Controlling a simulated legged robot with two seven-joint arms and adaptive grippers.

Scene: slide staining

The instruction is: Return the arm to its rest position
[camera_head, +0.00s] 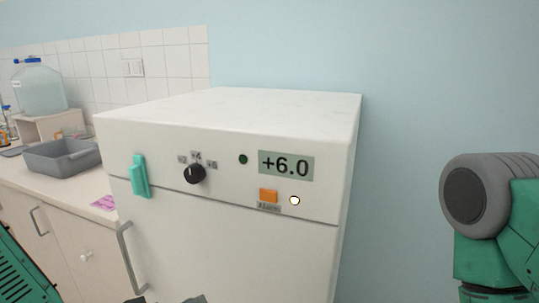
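My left arm (22,272), green and dark, comes in at the lower left corner. Small dark parts (193,299) show at the bottom edge in front of the fridge; they may belong to my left gripper, but too little shows to tell its state. My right arm (490,225), green with a grey rounded joint, is at the right edge, to the right of the fridge and apart from it in the picture. My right gripper is out of the picture.
A white fridge (230,240) fills the middle, with a dial (195,174), a display (286,166) reading +6.0, an orange button (268,195), a lit white lamp (295,200) and a grey handle (127,255). A grey basin (62,160) is on the left counter.

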